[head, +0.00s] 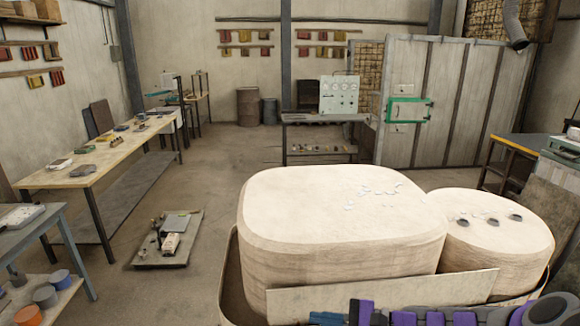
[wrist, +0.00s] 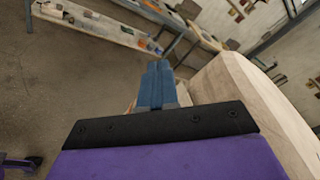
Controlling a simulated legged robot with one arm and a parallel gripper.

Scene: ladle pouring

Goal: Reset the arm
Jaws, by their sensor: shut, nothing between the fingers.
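My gripper (wrist: 157,68) shows in the wrist view with its two blue fingers together and nothing between them. It points away over the floor, and the side of a pale block (wrist: 255,100) is to its right. In the head view, purple and grey parts of my arm lie low along the bottom right edge, in front of the large pale block (head: 340,210). Most of the arm is cut off by the frame there.
A smaller round block (head: 500,235) with several dark rings adjoins the large one. Small pale bits lie on the large block. A long workbench (head: 100,160) stands at left, and a low platform (head: 150,255) lies on the floor. Floor between them is clear.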

